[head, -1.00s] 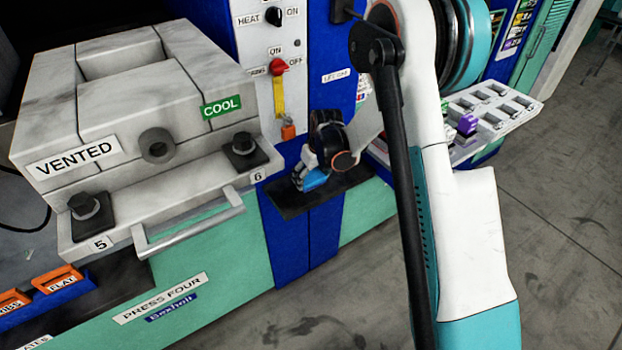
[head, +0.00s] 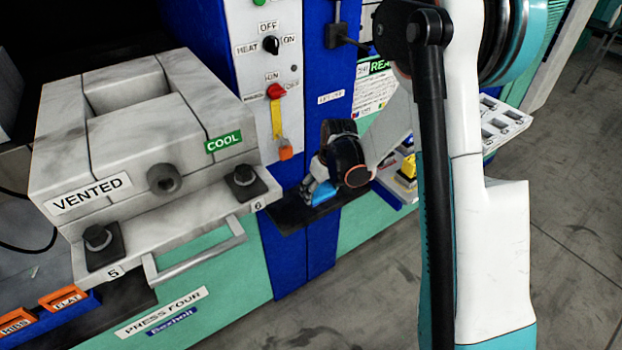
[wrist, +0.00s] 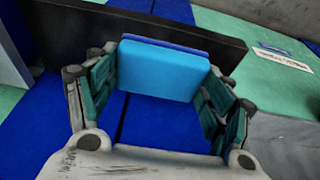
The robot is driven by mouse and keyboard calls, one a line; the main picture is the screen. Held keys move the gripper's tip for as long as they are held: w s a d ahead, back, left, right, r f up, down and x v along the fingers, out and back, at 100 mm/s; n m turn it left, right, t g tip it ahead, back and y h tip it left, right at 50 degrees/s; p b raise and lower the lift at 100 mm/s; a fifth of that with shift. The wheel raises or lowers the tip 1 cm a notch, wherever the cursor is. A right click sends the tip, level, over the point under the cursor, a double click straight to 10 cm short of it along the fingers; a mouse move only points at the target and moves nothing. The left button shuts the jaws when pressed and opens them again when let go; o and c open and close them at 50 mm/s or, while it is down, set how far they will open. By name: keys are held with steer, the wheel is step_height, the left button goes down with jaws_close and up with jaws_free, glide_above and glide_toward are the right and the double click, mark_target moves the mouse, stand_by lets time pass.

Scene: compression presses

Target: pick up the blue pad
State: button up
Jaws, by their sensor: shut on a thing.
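The blue pad (wrist: 163,72) is a light blue block with a darker blue layer along its far edge. In the wrist view it sits between the two jointed fingers of my gripper (wrist: 158,80), which are shut on its sides. In the head view my gripper (head: 325,182) is at the dark shelf (head: 287,216), and the blue pad (head: 320,194) shows below the wrist, partly hidden by it. The pad is at the shelf; I cannot tell whether it still touches it.
The grey press block (head: 130,140) marked VENTED and COOL stands left, with a handle bar (head: 197,252) in front. A red switch (head: 276,91) with a yellow strip is above the shelf. A pale tray (head: 503,125) lies beyond my arm. Open floor is at right.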

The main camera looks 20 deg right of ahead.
steer(key=s+d+p, duration=0.1)
steer(key=s+d, duration=0.3)
steer(key=s, duration=0.9)
steer(key=shift+p, duration=0.3)
steer(key=shift+d, duration=0.1)
steer(key=shift+c, duration=0.6)
